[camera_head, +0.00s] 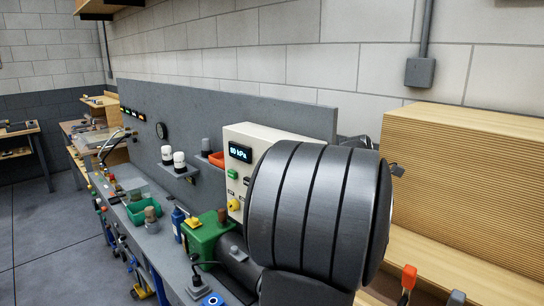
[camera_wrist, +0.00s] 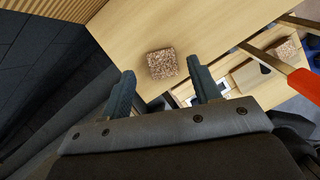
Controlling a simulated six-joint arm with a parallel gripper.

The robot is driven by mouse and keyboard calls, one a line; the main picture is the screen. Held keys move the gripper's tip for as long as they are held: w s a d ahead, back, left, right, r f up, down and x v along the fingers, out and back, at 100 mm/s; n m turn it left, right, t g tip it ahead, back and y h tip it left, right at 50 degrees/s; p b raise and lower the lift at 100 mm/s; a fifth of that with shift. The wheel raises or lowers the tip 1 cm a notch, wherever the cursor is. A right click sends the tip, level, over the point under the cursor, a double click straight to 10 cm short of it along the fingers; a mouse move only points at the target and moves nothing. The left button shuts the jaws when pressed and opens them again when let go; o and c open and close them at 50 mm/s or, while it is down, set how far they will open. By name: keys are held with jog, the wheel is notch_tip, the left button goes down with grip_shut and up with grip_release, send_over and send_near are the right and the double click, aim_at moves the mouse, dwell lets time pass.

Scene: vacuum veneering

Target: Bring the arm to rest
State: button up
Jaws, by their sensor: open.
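My gripper (camera_wrist: 161,72) shows in the wrist view with its two dark fingers spread apart and nothing held between them. Past the fingertips, a brown speckled block (camera_wrist: 162,63) rests on a pale wooden surface (camera_wrist: 215,25); I cannot tell how far it is from the fingers. In the head view, my arm's dark ribbed link fills the middle right, and my gripper is not visible there.
In the head view, a control box (camera_head: 239,152) reading kPa and a green machine (camera_head: 205,236) stand on the grey bench beside my arm. A slatted wooden stack (camera_head: 465,180) is at right. A red-handled tool (camera_wrist: 303,82) and second speckled block (camera_wrist: 285,48) lie right in the wrist view.

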notch_tip(320, 180, down, 3)
jog(key=shift+f, duration=0.1)
jog(key=v, duration=1.1)
jog(key=x, duration=1.1)
jog(key=shift+a, duration=0.1)
jog(key=shift+f, duration=0.2)
notch_tip(320, 180, up, 4)
jog(key=shift+f, duration=0.2)
jog(key=s+d+r, duration=0.6)
jog(key=s+r, duration=0.1)
jog(key=s, duration=0.2)
jog(key=w+a+m+g, duration=0.1)
jog(key=w+a+m, duration=0.1)
jog(key=a, duration=1.1)
jog(key=w+a+f+m+g, duration=0.1)
jog(key=w+a+m, duration=0.1)
jog(key=a, duration=1.1)
jog(key=w+a+m+g, duration=0.1)
jog(key=a+m, duration=0.3)
jog(key=a, duration=1)
jog(key=shift+w+f, duration=0.25)
jog(key=shift+w, duration=0.55)
